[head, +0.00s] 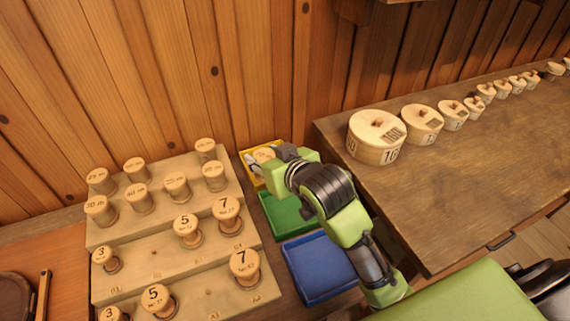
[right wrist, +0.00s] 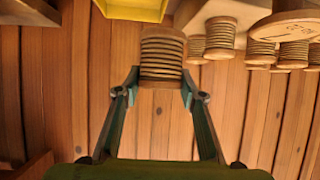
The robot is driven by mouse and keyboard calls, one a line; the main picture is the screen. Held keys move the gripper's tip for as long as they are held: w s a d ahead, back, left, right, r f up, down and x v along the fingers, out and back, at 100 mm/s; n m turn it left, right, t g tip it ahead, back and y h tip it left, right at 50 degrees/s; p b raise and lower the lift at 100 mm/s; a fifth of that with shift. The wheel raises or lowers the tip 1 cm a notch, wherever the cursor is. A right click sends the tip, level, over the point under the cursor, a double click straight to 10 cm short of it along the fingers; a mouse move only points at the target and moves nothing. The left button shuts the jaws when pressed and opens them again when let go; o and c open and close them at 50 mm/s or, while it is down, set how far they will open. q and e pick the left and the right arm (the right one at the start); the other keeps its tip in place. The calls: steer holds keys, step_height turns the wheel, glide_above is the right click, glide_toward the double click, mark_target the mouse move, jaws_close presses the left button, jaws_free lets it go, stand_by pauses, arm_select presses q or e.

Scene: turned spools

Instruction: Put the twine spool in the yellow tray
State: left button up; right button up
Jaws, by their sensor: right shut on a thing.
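My right gripper (head: 268,158) is over the yellow tray (head: 252,179) in the head view, at the back of a row of trays. In the right wrist view, its fingers (right wrist: 162,95) are shut on a spool (right wrist: 162,58) wound with brown twine-like cord. The spool's pale wooden top (head: 265,153) shows beside the fingers in the head view. The yellow tray's outside shows at the top of the wrist view (right wrist: 135,9), apart from the spool there. The gripper hides much of the tray's inside. My left gripper is not in view.
A stepped wooden rack (head: 150,259) with several numbered spools stands left of the trays. A green tray (head: 279,217) and a blue tray (head: 318,270) lie in front of the yellow one. A wooden table (head: 450,180) with several round wooden pieces is at right. A plank wall stands behind.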

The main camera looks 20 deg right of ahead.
steer(key=w+d+f, duration=0.1)
steer(key=w+f, duration=0.2)
steer(key=w, duration=0.1)
steer(key=w+d+f, duration=0.2)
steer(key=w+f, duration=0.1)
steer(key=w, duration=0.1)
steer(key=w+d+f, duration=0.1)
steer(key=w+f, duration=0.2)
steer(key=w, duration=0.1)
steer(key=shift+w+d+f, duration=0.25)
steer(key=shift+w+d, duration=0.05)
steer(key=shift+d, duration=0.1)
steer(key=shift+w+f+p, duration=0.2)
steer(key=shift+f+p, duration=0.3)
steer(key=shift+f, duration=1.25)
steer(key=shift+f, duration=0.2)
steer(key=o, duration=1.1)
